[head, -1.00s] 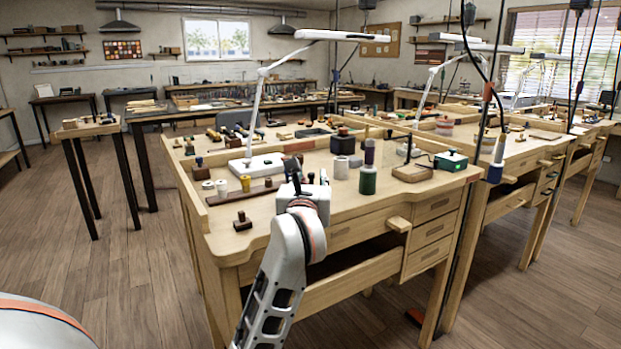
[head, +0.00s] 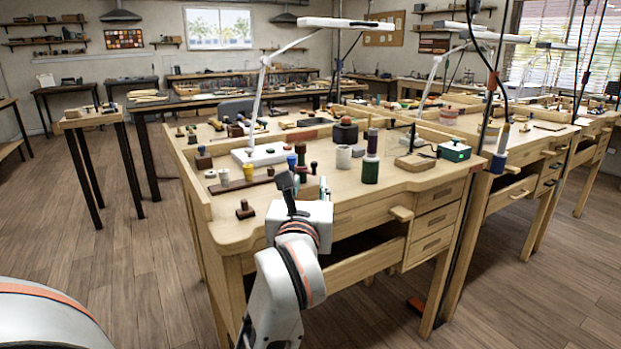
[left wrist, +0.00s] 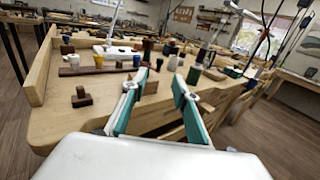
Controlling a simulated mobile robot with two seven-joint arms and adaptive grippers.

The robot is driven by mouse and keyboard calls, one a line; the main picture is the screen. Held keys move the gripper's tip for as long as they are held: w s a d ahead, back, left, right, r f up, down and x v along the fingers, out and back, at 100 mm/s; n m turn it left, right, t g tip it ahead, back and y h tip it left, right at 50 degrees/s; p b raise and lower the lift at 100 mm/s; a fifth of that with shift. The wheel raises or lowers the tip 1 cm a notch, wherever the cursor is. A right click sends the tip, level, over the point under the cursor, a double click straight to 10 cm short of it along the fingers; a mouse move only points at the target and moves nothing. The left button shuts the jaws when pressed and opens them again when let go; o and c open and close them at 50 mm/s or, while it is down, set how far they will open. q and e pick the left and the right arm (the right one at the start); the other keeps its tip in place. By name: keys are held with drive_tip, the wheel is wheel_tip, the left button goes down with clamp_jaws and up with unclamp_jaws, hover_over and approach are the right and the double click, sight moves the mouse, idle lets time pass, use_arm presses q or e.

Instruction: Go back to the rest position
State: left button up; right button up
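My left gripper (head: 286,182) is at the front edge of the near wooden workbench (head: 235,228), seen from behind in the head view. In the left wrist view my left gripper (left wrist: 162,82) has its two teal-lined fingers spread apart with nothing between them. The bench top and its small tools lie beyond the fingertips. My right gripper is in neither view.
A dark brown stamp (head: 245,210) stands near the bench's front left corner. A green spool (head: 370,170), a green box (head: 453,151) and a white lamp base (head: 262,155) stand farther back. The wooden floor (head: 130,290) left of the bench is clear.

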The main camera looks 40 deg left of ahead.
use_arm(q)
drive_tip(key=shift+s+d, duration=0.25)
drive_tip(key=shift+s, duration=0.25)
